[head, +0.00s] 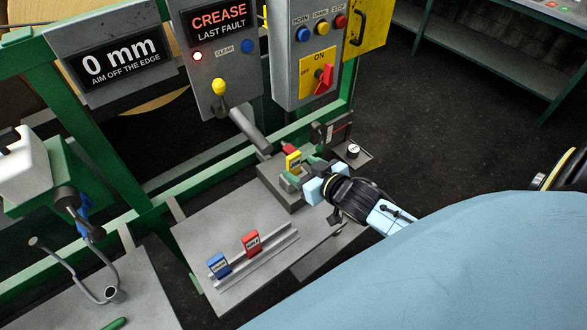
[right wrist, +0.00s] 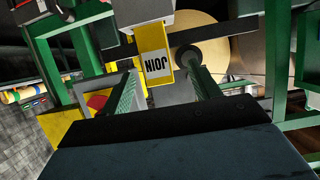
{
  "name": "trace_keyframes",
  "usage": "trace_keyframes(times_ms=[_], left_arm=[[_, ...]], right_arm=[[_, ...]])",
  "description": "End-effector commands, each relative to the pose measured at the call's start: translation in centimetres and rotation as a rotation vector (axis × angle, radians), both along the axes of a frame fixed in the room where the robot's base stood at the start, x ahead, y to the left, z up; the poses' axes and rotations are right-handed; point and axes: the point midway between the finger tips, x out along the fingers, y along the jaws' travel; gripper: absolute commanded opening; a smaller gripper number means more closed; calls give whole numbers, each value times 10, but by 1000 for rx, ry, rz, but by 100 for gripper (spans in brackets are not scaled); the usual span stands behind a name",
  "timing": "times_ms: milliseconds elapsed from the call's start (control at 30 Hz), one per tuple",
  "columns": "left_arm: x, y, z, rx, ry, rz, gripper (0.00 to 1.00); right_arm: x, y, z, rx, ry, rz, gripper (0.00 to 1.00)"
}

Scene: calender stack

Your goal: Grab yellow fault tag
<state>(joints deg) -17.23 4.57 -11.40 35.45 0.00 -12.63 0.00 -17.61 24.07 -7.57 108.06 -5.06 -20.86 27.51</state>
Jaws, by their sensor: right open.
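The yellow fault tag (head: 293,161) stands upright at the grey raised block on the steel bench. In the right wrist view the yellow tag (right wrist: 154,50) shows a white label, upside down, reading "JOIN". My right gripper (head: 296,178) is at the tag, coming in from the lower right. Whether the tag lies fully between the fingertips is unclear. The tag's lower part is hidden in the head view. My left gripper is not in view.
A blue tag (head: 219,266) and a red tag (head: 252,243) stand in a rail on the bench (head: 203,240). Control boxes and a yellow-knobbed lever (head: 219,87) hang above. A small gauge (head: 353,150) sits right of the block. Bare bench lies left of the block.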

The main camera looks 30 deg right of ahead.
Motion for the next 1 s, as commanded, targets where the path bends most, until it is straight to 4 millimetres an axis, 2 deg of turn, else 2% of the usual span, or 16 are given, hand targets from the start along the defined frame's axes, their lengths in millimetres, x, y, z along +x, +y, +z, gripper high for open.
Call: trace_keyframes(times_ms=[100, 267, 600, 933, 1000], left_arm=[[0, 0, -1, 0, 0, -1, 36], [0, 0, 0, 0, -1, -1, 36], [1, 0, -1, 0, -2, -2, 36], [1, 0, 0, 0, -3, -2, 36], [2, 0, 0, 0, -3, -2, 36]], right_arm=[[12, 1, -5, 0, 0, 0, 62], [19, 1, -8, -1, 1, -1, 62], [58, 0, -24, -1, 1, 0, 62], [63, 1, -26, -1, 1, 1, 62], [63, 1, -26, -1, 1, 1, 53]])
